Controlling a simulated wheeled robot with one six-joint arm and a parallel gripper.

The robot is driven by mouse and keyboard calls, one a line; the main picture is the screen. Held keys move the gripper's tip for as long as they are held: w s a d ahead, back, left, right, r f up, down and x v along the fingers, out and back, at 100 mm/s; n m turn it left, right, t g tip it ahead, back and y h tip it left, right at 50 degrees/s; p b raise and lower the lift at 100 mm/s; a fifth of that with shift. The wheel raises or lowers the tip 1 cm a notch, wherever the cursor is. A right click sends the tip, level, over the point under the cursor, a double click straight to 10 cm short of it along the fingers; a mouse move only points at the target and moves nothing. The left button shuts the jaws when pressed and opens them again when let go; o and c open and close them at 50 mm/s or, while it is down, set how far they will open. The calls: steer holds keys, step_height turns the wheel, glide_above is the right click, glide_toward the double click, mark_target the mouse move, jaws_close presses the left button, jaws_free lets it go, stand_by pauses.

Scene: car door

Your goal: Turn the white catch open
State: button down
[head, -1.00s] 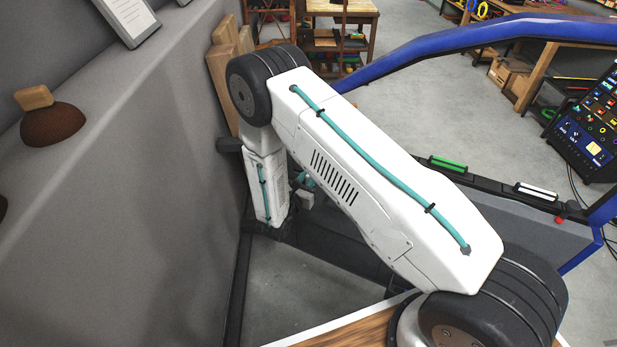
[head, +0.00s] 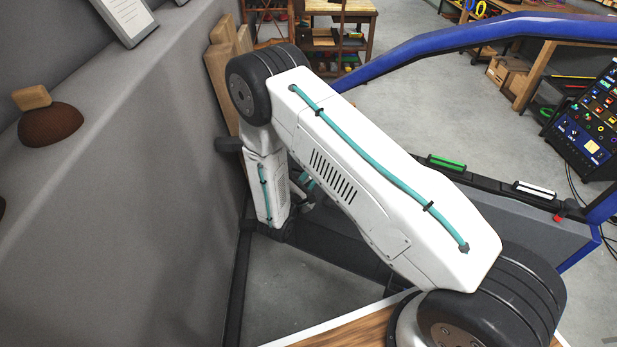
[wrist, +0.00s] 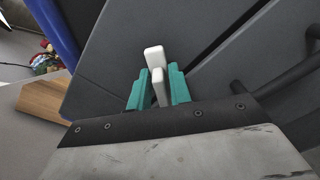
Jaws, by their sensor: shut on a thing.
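The white catch (wrist: 154,57) is a small pale lever in front of a dark grey panel in the wrist view. Its upper end sticks out above my fingertips, and its lower part lies between them. My gripper (wrist: 159,88) has two teal fingers, one on each side of the catch, and is shut on it. The catch looks slightly tilted in this view. In the head view my own arm covers most of this area, so I cannot make out the catch there.
The blue door frame (head: 440,38) arches on the right. A green bar (head: 447,163) and a white bar (head: 536,190) sit on the door's top edge. A grey wall-like surface (head: 120,210) stands close on the left. A dark rod (wrist: 275,86) runs at right in the wrist view.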

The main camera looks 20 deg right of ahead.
steer(key=m, duration=0.5)
steer(key=shift+s+d+f+m, duration=0.1)
steer(key=shift+f+m, duration=0.1)
steer(key=shift+m, duration=0.1)
steer(key=m, duration=0.5)
steer(key=shift+f, duration=0.25)
steer(key=shift+s, duration=0.1)
steer(key=c, duration=1.5)
jaws_free()
